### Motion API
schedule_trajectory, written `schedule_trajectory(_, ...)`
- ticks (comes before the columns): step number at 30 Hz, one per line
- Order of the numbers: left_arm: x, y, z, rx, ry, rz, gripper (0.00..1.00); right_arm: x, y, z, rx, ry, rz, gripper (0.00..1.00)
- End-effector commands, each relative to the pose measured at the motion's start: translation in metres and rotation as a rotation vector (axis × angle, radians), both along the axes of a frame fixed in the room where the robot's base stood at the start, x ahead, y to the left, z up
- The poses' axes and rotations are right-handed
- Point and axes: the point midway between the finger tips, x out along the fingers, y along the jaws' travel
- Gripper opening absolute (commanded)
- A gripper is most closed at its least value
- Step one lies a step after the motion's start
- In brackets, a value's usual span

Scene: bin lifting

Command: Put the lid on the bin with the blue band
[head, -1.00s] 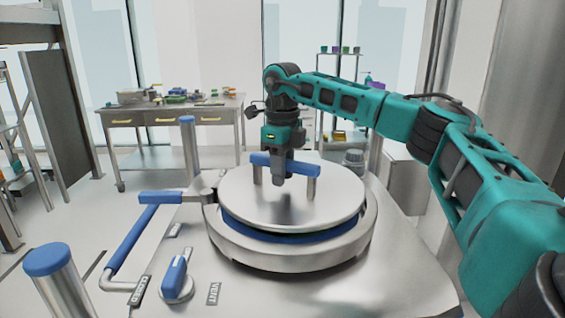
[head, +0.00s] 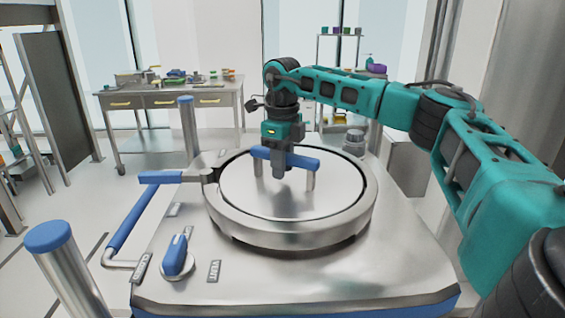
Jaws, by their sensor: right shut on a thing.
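The round steel lid (head: 292,200) has a blue bar handle (head: 300,161) on two short posts. It lies level inside the thick steel rim (head: 290,232) of the round bin opening, its top about flush with the rim. A thin dark gap shows around its right and far edge. My right gripper (head: 279,168) comes down from above and is shut on the blue handle, near its middle. No blue band shows around the opening now. My left gripper is not in view.
A blue-gripped lever (head: 135,215) stands at the left of the rim. A blue knob (head: 177,256) sits beside the VENT label at front left. Blue-capped posts (head: 48,238) rise at the left. A drawer table (head: 170,98) and a shelf stand behind.

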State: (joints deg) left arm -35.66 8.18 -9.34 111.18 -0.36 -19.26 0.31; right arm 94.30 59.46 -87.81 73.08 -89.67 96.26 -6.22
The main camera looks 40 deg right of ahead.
Motion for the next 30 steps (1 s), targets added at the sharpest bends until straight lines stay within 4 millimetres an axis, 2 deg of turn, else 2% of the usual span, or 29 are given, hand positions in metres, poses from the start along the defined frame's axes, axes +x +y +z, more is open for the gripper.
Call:
schedule_trajectory(1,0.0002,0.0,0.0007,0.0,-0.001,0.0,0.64,0.0013,0.0003,0.0042,0.002,-0.009,0.0,0.0)
schedule_trajectory(29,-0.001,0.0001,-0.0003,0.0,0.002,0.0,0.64,0.0014,0.0004,0.0022,0.002,-0.009,0.0,0.0)
schedule_trajectory(30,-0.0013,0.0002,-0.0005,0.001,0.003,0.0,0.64,0.0014,0.0004,0.0022,0.002,-0.009,0.0,0.33)
